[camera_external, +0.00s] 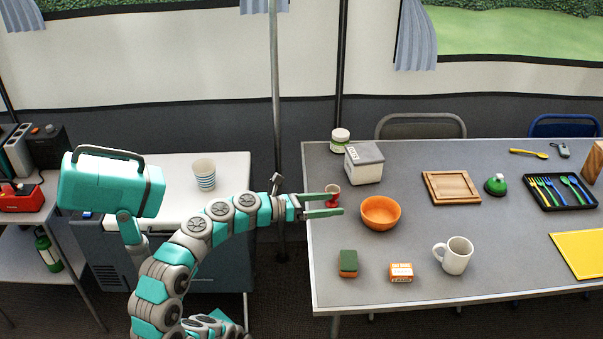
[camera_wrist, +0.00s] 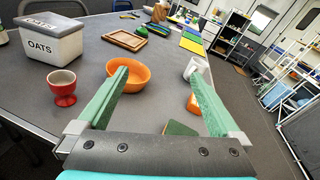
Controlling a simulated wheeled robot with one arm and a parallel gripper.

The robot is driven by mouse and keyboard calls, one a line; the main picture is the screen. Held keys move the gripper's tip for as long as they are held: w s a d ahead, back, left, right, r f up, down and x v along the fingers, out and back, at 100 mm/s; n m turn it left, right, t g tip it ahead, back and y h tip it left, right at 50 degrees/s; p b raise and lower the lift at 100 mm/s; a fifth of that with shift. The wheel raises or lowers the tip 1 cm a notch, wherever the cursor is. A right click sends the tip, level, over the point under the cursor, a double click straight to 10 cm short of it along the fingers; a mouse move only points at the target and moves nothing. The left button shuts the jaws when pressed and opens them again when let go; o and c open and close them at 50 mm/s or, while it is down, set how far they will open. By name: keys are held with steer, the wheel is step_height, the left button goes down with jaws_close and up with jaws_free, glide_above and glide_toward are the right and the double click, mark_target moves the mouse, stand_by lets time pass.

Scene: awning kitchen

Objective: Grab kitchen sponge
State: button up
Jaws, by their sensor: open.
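The kitchen sponge (camera_external: 348,263), green on top with a brown-orange side, lies near the front left edge of the grey table. In the wrist view the green top of the sponge (camera_wrist: 180,128) shows low between the fingers, partly hidden by my gripper's body. My gripper (camera_external: 331,204) is open and empty over the table's left edge, behind the sponge in the external view. In the wrist view its two green fingers (camera_wrist: 160,76) are spread wide, with no contact with the sponge visible.
An orange bowl (camera_external: 380,212), red egg cup (camera_external: 333,197) and oats container (camera_external: 364,163) stand near my gripper. A small orange-and-white box (camera_external: 401,272) and white mug (camera_external: 453,256) are right of the sponge. A wooden tray (camera_external: 451,187) lies farther back. Bare tabletop surrounds the sponge.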

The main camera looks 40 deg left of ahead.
mark_target(350, 260)
steer(key=s+d+f+m+g, duration=0.1)
steer(key=s+f+m+g, duration=0.1)
steer(key=f, duration=0.1)
steer(key=s+d+f+m+g+h+b, duration=0.1)
steer(key=s+d+f+m+g, duration=0.1)
steer(key=f, duration=0.1)
steer(key=s+d+f+m+g, duration=0.1)
steer(key=s+f+m, duration=0.1)
steer(key=f, duration=0.2)
steer(key=shift+s+d+m+g, duration=0.25)
steer(key=shift+s+m+g, duration=0.05)
steer(key=shift+g, duration=0.1)
steer(key=shift+x, duration=1.2)
steer(key=shift+w, duration=0.1)
steer(key=shift+b+x, duration=0.4)
steer(key=shift+x, duration=2.15)
steer(key=shift+d, duration=0.1)
steer(key=c, duration=0.9)
steer(key=shift+r, duration=0.2)
steer(key=shift+c, duration=0.2)
